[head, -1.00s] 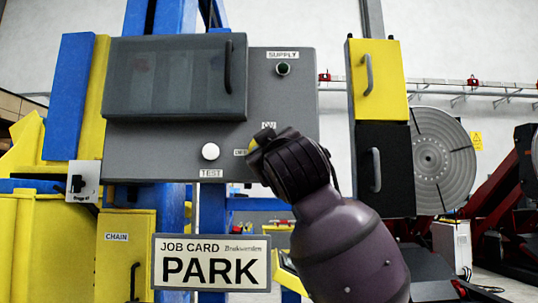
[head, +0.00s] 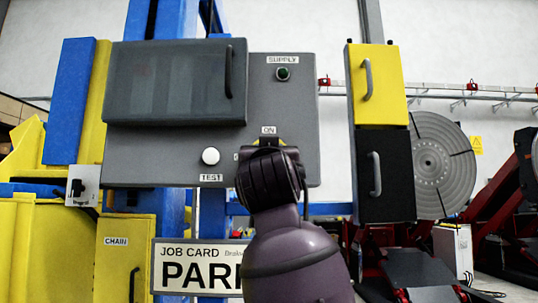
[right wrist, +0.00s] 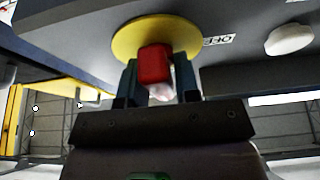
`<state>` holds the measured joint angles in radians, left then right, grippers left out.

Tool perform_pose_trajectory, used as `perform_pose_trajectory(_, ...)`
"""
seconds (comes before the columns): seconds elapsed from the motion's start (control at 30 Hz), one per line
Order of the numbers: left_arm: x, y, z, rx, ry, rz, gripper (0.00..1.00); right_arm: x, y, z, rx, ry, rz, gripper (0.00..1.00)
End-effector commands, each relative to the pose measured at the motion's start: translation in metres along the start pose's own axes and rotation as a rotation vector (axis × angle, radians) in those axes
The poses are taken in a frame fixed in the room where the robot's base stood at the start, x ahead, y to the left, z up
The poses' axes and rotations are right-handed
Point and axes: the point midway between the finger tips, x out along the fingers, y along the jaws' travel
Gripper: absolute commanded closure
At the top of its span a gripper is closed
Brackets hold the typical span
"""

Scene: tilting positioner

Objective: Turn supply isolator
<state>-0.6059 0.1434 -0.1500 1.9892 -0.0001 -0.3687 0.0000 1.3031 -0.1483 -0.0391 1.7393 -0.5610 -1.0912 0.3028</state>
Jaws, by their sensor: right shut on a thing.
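The supply isolator is a red handle (right wrist: 154,62) on a round yellow disc (right wrist: 125,40), seen close up in the right wrist view. My right gripper (right wrist: 157,80) has a finger on each side of the red handle and is shut on it. An OFF label (right wrist: 217,40) sits beside the disc. The handle's exact angle is hidden there. My left gripper is not in view.
The grey control panel (head: 285,105) carries a green SUPPLY lamp (head: 283,73), a white TEST button (head: 211,156) and a dark hinged cover (head: 175,85). A job card (head: 190,270) reading PARK hangs below, partly behind my arm. A yellow and black cabinet (head: 378,85) stands to the right.

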Motion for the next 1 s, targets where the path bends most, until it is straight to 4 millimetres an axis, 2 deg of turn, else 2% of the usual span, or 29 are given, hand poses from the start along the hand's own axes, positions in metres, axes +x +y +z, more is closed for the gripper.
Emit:
perform_pose_trajectory(0.43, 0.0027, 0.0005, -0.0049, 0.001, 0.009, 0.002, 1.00, 0.0000, 0.0001, -0.0002, 0.008, 0.000, 0.003, 0.94)
perform_pose_trajectory(0.47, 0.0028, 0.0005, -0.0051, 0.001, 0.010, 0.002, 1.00, 0.0000, 0.0001, -0.0002, 0.009, 0.001, 0.003, 0.66)
perform_pose_trajectory(0.53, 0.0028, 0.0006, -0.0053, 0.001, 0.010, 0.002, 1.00, 0.0000, 0.0001, -0.0003, 0.008, 0.001, 0.003, 0.55)
perform_pose_trajectory(1.0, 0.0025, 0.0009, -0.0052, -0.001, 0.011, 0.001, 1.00, 0.0013, 0.0014, 0.0025, 0.007, 0.000, 0.003, 0.53)
